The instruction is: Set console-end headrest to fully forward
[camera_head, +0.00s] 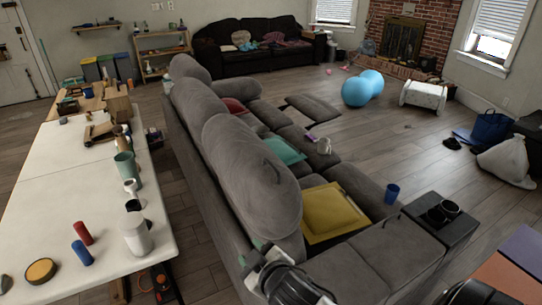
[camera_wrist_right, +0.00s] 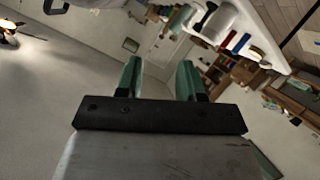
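The grey sofa runs away from me in the head view, with several rounded headrests along its back. The headrest nearest me (camera_head: 252,185), at the end by the console (camera_head: 445,232), looks roughly upright; its exact tilt is hard to tell. My right gripper (camera_head: 256,257) is just below and in front of this headrest in the picture, near the sofa's rear side. I cannot tell whether it touches the sofa. In the wrist view its two green fingers (camera_wrist_right: 159,80) stand apart with nothing between them. My left gripper is not in view.
A white table (camera_head: 60,185) with cups, a bottle and cans stands left of the sofa, leaving a narrow floor strip. Open floor (camera_head: 380,135) lies beyond.

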